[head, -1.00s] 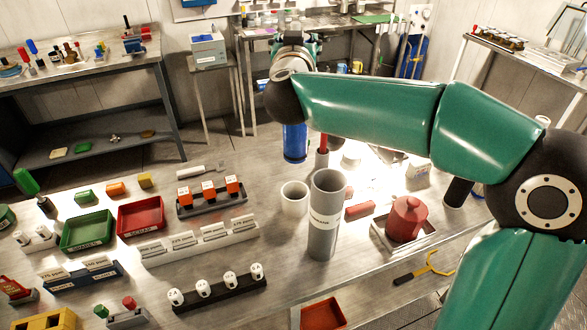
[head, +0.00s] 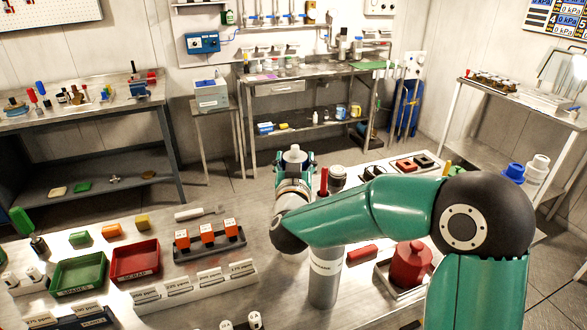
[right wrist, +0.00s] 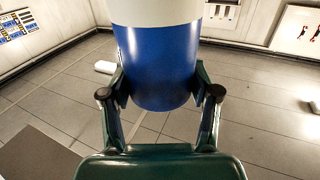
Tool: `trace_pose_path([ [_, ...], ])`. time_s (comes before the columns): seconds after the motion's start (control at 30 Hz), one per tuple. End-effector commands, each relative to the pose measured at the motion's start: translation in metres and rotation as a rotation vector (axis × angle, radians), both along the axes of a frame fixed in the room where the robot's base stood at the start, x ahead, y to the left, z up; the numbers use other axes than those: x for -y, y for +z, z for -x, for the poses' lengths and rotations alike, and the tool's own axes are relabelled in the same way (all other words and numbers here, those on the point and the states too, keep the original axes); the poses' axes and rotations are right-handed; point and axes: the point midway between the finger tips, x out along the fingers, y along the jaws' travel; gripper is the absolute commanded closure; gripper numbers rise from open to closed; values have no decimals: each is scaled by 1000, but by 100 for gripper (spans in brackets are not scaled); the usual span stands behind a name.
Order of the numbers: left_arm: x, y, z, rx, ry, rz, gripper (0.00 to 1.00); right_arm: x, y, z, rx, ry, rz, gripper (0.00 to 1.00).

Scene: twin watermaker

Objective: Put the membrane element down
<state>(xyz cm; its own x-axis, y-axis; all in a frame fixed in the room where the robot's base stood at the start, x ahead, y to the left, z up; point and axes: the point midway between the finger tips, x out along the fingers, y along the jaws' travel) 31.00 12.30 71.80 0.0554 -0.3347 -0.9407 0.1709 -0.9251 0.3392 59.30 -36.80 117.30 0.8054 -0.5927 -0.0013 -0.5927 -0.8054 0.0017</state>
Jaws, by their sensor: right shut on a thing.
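A blue cylinder with a white band, which I take as the membrane element (right wrist: 155,65), fills the upper middle of the right wrist view. My right gripper (right wrist: 159,94) is shut on it, one finger on each side of the blue part. In the head view the right gripper (head: 293,168) is at the far edge of the near table, and only the element's white end (head: 293,156) shows above it. A grey upright tube (head: 325,275) with a label stands on the table, partly hidden by my right arm. My left gripper is out of view.
A red lidded pot (head: 408,265) stands on a tray right of the tube. A red bin (head: 135,260), a green bin (head: 78,275) and a rack with orange-topped blocks (head: 208,246) are to the left. A bench (head: 310,85) stands at the back.

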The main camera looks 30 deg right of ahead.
Motion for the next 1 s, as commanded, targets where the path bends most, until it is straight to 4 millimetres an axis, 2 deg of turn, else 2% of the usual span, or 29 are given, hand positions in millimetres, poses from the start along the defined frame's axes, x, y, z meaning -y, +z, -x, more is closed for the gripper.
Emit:
trace_pose_path([
  [0.13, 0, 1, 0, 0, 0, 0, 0, 1, -15, 0, 2, -1, 3, 87],
  [0.5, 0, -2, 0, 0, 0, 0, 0, 1, -19, 0, 5, -1, 1, 87],
  [0.53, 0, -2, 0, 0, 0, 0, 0, 0, -20, 0, 1, 0, 1, 35],
  [0.67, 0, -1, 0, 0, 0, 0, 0, 1, -20, 0, 0, 0, 0, 14],
  [1.0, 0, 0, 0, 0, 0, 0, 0, 1, -19, 1, 1, -1, 1, 14],
])
